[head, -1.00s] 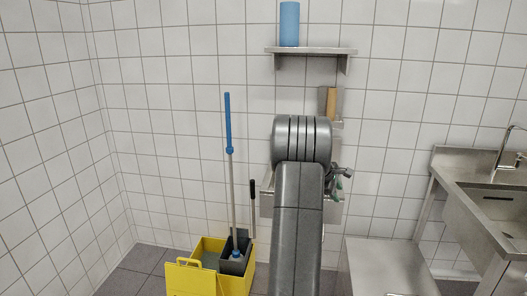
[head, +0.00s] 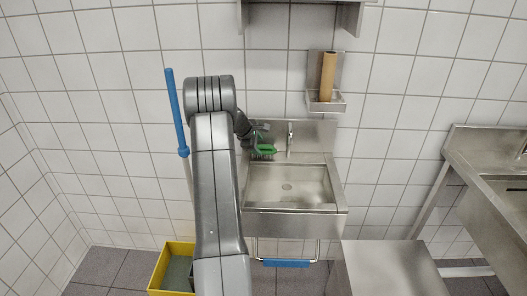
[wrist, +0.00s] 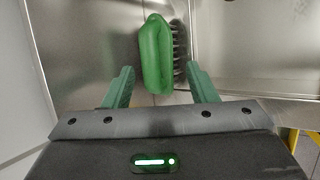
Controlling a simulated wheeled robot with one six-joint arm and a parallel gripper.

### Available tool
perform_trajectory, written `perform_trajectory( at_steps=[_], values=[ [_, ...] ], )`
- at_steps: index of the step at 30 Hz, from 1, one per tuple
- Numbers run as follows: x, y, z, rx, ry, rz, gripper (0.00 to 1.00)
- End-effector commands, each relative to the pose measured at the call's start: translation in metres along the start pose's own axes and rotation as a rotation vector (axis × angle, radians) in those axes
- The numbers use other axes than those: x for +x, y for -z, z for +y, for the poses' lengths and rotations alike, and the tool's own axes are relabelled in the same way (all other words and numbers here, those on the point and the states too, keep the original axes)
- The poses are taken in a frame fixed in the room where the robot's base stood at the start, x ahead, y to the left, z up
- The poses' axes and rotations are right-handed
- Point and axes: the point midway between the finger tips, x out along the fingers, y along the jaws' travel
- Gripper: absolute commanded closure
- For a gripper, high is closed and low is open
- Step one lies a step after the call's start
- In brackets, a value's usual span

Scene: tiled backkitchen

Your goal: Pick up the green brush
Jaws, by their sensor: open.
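The green brush (head: 264,150) lies at the back left of the small steel sink, beside the tap. In the wrist view the brush (wrist: 156,55) lies lengthwise ahead of my gripper, its dark bristles facing right. My gripper (wrist: 160,84) is open, with one green finger on each side of the brush's near end. The brush is between or just beyond the fingertips; I cannot tell the height gap. In the head view my gripper (head: 258,134) is small and partly hidden behind my arm, close to the brush.
The steel sink (head: 255,222) has an empty basin and a tap (head: 290,138) right of the brush. A wall holder (head: 326,103) with a brown roll is above right. A yellow mop bucket (head: 160,272) stands at lower left. A steel table (head: 385,265) is at right.

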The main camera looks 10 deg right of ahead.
Motion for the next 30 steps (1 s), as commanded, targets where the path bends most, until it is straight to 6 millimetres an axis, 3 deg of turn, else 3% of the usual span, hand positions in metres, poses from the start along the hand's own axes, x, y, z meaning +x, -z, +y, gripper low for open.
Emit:
perform_trajectory(
  at_steps=[9,18,24,30],
  values=[
    [0.039,-0.005,0.000,0.000,0.003,-0.001,0.48],
    [0.043,-0.005,-0.001,0.000,0.002,0.000,0.48],
    [0.043,-0.005,-0.001,0.000,0.002,0.000,0.84],
    [0.043,-0.005,-0.001,0.000,0.001,0.001,0.85]
  ],
)
